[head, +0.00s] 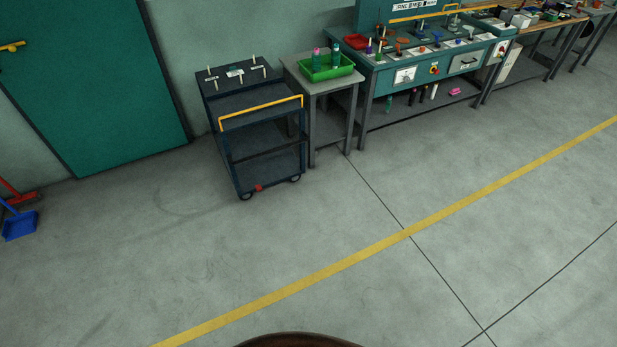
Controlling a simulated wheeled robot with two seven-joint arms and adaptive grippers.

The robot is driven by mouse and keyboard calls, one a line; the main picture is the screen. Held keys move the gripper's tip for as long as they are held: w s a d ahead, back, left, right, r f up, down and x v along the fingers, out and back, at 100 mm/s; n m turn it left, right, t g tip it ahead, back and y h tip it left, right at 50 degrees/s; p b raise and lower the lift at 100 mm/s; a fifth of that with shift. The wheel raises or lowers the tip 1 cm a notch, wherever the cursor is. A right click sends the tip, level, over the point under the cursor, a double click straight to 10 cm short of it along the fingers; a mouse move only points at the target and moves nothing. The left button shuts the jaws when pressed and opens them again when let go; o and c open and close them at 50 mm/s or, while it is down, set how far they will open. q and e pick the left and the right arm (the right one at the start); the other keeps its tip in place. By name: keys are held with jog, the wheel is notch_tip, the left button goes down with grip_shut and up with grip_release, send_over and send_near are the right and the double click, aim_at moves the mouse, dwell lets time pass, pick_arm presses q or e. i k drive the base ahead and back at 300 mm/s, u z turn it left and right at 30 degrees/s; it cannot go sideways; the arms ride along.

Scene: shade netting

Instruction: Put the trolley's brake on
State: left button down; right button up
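The trolley (268,149) is dark blue with shelves and a yellow push handle (261,112). It stands on the floor by the wall, left of a small grey table. A small red part (259,188), which looks like the brake pedal, sits low at its front, beside the front left wheel (246,196). I cannot tell from here whether that pedal is up or down. Several upright pegs stand on the trolley's top panel (222,87). Neither of my grippers is in view.
A small table (295,70) with a green tray (313,75) stands right of the trolley. A teal workbench (383,82) with tools follows. A green door (100,80), a blue dustpan (19,226) and a red brush (18,197) are left. The floor before the trolley is clear, crossed by a yellow line (405,232).

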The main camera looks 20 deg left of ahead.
aim_at(253, 152)
jog(key=z, duration=0.4)
jog(key=i, duration=1.85)
jog(key=u, duration=1.1)
jog(key=i, duration=0.75)
jog(key=u, duration=0.85)
